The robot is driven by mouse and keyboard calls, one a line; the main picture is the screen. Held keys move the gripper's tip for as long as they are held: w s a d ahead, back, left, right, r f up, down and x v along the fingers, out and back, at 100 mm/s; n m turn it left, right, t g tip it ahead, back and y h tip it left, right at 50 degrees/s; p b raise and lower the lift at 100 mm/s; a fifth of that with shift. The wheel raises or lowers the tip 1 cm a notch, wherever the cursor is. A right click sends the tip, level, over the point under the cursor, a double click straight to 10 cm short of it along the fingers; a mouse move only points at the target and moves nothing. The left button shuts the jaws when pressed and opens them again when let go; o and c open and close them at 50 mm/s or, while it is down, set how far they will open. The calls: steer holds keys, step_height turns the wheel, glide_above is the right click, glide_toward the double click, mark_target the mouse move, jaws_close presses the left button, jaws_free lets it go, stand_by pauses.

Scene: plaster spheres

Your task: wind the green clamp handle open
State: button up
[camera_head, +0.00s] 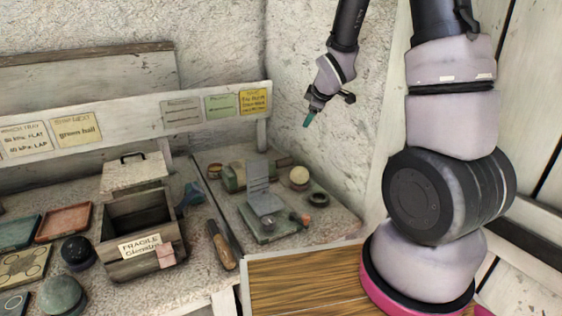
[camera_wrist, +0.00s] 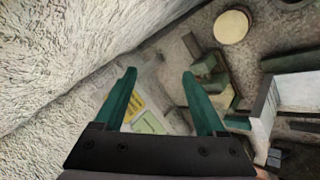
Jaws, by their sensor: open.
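My gripper (camera_head: 309,117) hangs in the air above the right-hand bench, near the plaster wall, with its teal fingers pointing down. In the wrist view my gripper (camera_wrist: 159,74) has its two fingers spread apart with nothing between them. A green-based device (camera_head: 268,230) with an upright grey plate stands on the bench below, with a small orange-red knob (camera_head: 304,219) at its right side. A green block (camera_head: 233,178) lies behind it. Green blocks (camera_wrist: 206,68) also show beyond the right finger in the wrist view. I cannot tell which part is the clamp handle. My gripper touches none of these.
A cream ball (camera_head: 299,175) and a dark ring (camera_head: 319,199) sit right of the device. A wooden-handled tool (camera_head: 221,244) lies to its left. Further left stands an open wooden box (camera_head: 141,222) with a "FRAGILE" label. A note board (camera_head: 150,117) runs behind.

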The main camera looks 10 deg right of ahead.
steer(key=s+r+m+g+y, duration=0.1)
steer(key=s+r+m+g, duration=0.1)
steer(key=s+r+m, duration=1.45)
steer(key=n+g+h, duration=0.1)
steer(key=n+g, duration=0.4)
steer(key=n, duration=2)
glide_above(281, 160)
steer(key=s, duration=0.2)
step_height(281, 160, down, 28)
steer(key=f, duration=0.3)
steer(key=w+f, duration=0.1)
steer(key=f, duration=0.3)
steer(key=w+f, duration=0.1)
steer(key=f, duration=0.2)
steer(key=shift+a+f, duration=0.1)
steer(key=shift+f, duration=0.3)
jaws_close()
